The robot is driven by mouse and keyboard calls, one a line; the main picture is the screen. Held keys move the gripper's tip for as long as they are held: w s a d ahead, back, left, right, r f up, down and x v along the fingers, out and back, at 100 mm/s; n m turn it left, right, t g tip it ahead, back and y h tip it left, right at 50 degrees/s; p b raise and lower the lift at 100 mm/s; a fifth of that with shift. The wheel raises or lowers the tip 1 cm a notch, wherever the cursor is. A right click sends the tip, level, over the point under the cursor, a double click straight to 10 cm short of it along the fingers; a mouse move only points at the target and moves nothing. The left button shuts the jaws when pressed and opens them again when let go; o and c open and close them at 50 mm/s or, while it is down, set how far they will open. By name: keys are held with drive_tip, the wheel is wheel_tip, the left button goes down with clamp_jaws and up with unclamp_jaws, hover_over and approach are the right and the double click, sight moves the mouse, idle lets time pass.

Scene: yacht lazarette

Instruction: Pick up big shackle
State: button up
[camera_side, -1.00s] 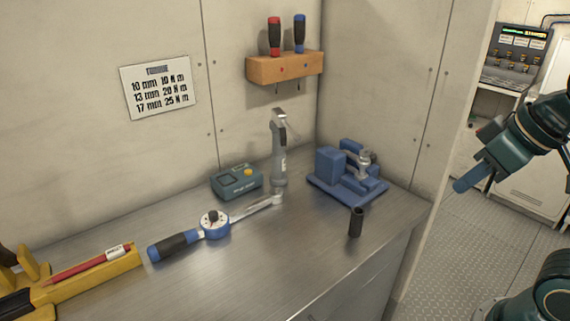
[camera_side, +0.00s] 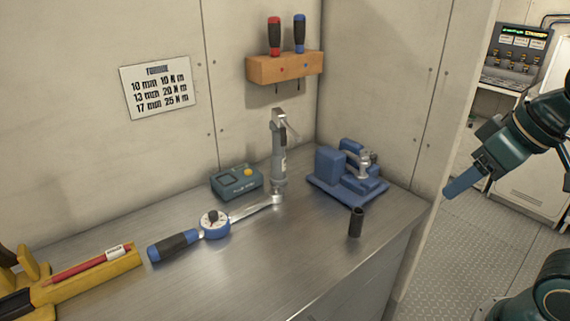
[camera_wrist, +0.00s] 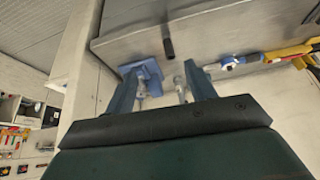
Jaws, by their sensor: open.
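I cannot make out a shackle for certain in either view. A blue fixture (camera_side: 327,163) stands at the right end of the metal bench, with a bright metal clamp-like part (camera_side: 358,163) on it; whether this part is a shackle I cannot tell. The fixture also shows in the wrist view (camera_wrist: 150,70), partly hidden by a finger. My gripper (camera_side: 462,165) is off the right end of the bench, to the right of the fixture and apart from it. In the wrist view my gripper (camera_wrist: 160,72) has its two blue fingers spread, with nothing held between them.
A dark socket (camera_side: 356,222) stands upright near the bench's right front edge. A torque wrench (camera_side: 215,225), a teal box (camera_side: 237,181) and an upright grey tool (camera_side: 279,150) are further left. A yellow tray (camera_side: 110,266) is far left. Walls close the back and right.

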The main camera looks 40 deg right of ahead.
drive_tip(key=w+d+r+m+g, duration=0.1)
drive_tip(key=w+r+m, duration=0.1)
drive_tip(key=w+m, duration=0.35)
drive_tip(key=m+g+y, duration=0.1)
drive_tip(key=m+g, duration=0.2)
drive_tip(key=m, duration=1)
approach(366, 157)
drive_tip(key=shift+w+f, duration=0.2)
drive_tip(key=shift+f, duration=1.3)
drive_tip(key=shift+f, duration=0.1)
drive_tip(key=shift+w+a+f, duration=0.1)
drive_tip(key=shift+w+f, duration=0.05)
drive_tip(key=shift+f, duration=0.7)
drive_tip(key=shift+w+a+f, duration=0.1)
drive_tip(key=shift+f, duration=0.7)
drive_tip(key=shift+w+a+f, duration=0.1)
drive_tip(key=shift+w+f, duration=0.05)
drive_tip(key=shift+f, duration=0.7)
drive_tip(key=shift+c, duration=0.2)
